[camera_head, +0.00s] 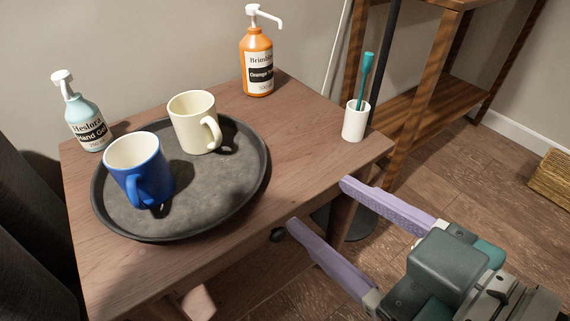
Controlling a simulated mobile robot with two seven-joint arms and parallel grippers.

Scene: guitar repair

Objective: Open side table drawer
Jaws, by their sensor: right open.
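The wooden side table (300,118) fills the middle of the view, seen from above. Its front face, below the near edge of the top, is steeply foreshortened, so I cannot tell how far the drawer is in or out. A small dark knob (278,235) sticks out from that face. My right gripper (318,206) comes in from the lower right with its two purple fingers wide apart and nothing between them. Its lower fingertip appears close to the knob; I cannot tell whether they touch. My left gripper is not in view.
On the table are a round dark tray (225,205) with a blue mug (135,165) and a cream mug (192,122), a hand gel bottle (85,118), an orange pump bottle (257,65) and a white cup (355,122) holding a teal tool. A wooden shelf (430,90) stands behind right.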

